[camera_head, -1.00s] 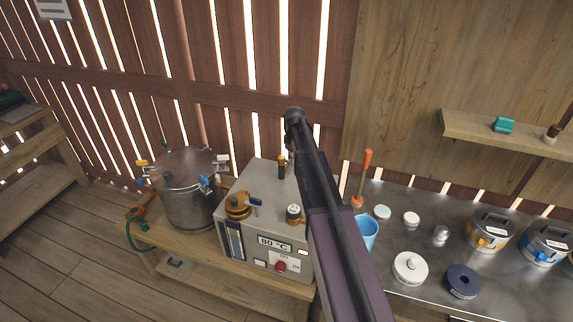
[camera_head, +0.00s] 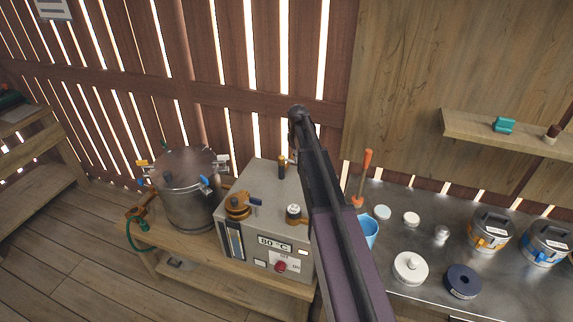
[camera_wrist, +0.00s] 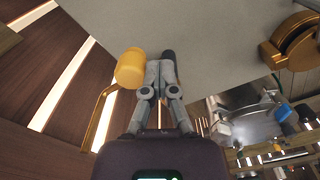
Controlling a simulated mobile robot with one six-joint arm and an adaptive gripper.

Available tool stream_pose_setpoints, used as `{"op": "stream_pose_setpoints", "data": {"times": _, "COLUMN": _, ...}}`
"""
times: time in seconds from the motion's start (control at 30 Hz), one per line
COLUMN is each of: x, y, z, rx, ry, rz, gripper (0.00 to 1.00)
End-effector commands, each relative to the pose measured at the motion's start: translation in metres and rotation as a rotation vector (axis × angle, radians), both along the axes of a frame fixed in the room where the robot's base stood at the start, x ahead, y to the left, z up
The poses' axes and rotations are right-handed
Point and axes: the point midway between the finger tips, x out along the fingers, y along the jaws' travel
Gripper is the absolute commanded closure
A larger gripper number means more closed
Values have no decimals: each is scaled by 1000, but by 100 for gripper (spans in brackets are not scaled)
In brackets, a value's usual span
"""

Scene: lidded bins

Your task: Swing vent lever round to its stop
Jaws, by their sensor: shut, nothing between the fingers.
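In the wrist view, my gripper (camera_wrist: 160,68) is shut and empty over the grey heater box (camera_wrist: 210,35). A yellow cylindrical grip (camera_wrist: 130,68) on a bent brass rod (camera_wrist: 98,122) is just left of the fingers. I cannot tell whether they touch. No label marks which part is the vent lever. My arm hides the box's right side in the head view.
A blue cup (camera_head: 369,232) and lidded tins (camera_head: 490,231) stand on the metal bench at right.

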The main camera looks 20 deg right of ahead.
Motion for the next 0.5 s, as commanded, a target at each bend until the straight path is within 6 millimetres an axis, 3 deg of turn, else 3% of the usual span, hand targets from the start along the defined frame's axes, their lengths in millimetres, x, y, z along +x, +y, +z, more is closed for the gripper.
{"op": "stream_pose_setpoints", "data": {"times": 0.5, "x": -8, "y": 10, "z": 0, "rx": 0, "ry": 0, "rz": 0, "gripper": 100}}
